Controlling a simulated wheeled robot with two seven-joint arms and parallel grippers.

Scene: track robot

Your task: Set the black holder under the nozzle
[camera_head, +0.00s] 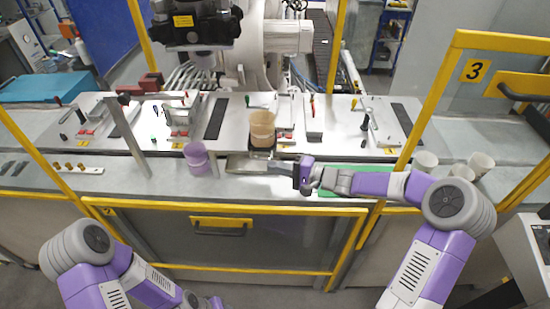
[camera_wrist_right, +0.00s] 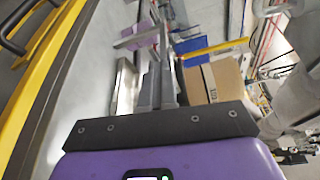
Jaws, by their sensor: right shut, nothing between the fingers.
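A dark, block-like piece (camera_head: 262,152), which may be the black holder, sits under a tan container (camera_head: 262,128) on the bench, near the front edge. The tan container also shows in the wrist view (camera_wrist_right: 222,78), just right of the fingers. My right gripper (camera_head: 277,169) reaches in from the right, low over the bench in front of the tan container. Its fingers (camera_wrist_right: 161,82) are together and empty. I cannot make out the nozzle with certainty. My left arm is folded at the bottom left, and its fingers are out of the picture.
A flat metal plate (camera_head: 240,165) lies by the right fingertips. Purple cups (camera_head: 197,160) stand to the left and several white cups (camera_head: 480,163) to the right. A yellow frame post (camera_head: 428,90) rises on the right. A large black tool head (camera_head: 195,28) hangs behind the bench.

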